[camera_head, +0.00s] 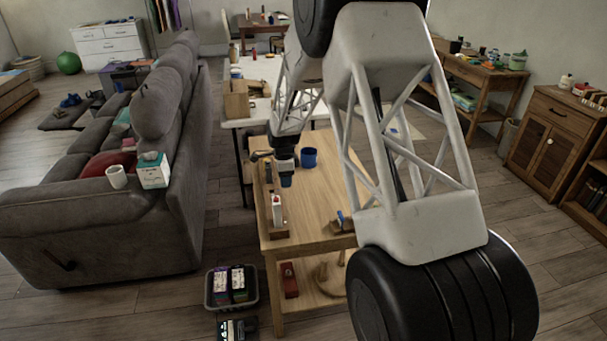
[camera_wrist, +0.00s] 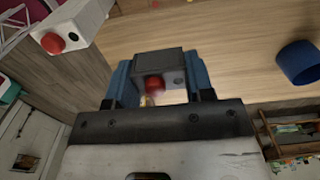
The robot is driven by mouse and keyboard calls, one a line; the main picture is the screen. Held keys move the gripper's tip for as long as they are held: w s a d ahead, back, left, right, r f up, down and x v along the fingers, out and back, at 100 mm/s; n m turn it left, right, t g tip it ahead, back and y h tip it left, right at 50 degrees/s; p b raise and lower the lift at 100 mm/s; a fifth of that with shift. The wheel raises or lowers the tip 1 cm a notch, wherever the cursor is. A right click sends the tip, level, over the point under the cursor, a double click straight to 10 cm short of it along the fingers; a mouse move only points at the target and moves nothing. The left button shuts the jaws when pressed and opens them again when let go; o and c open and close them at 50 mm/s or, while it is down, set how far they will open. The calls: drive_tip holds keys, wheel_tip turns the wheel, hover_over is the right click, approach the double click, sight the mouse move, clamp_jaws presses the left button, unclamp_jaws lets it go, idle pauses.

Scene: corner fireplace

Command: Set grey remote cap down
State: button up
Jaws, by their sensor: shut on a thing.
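The grey remote cap (camera_wrist: 159,61) is a small dark grey block with a red round part on its near face, in the wrist view. My gripper (camera_wrist: 160,72) has blue fingers and is shut on it, one finger on each side. In the head view my gripper (camera_head: 286,180) is over the left part of the wooden table (camera_head: 325,190); the cap cannot be made out there. In the wrist view the wooden surface lies beyond the cap; I cannot tell if they touch.
A white block with a red knob (camera_wrist: 75,25) is at upper left in the wrist view. A blue cup (camera_head: 309,157) stands right of my gripper. A wooden holder (camera_head: 278,231) is at the table's front left. The table's middle is clear.

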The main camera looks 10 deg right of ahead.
drive_tip(key=s+d+f, duration=0.2)
drive_tip(key=d+f, duration=0.1)
drive_tip(key=d, duration=0.1)
drive_tip(key=s+d+f, duration=0.6)
drive_tip(key=d, duration=0.1)
drive_tip(key=shift+d+f, duration=0.3)
drive_tip(key=shift+f, duration=0.05)
drive_tip(key=shift+w, duration=0.2)
hover_over(314, 196)
drive_tip(key=shift+s+f, duration=0.1)
drive_tip(key=shift+f, duration=0.6)
drive_tip(key=shift+f, duration=1.8)
drive_tip(key=shift+f, duration=0.1)
drive_tip(key=o, duration=0.9)
drive_tip(key=shift+c, duration=0.2)
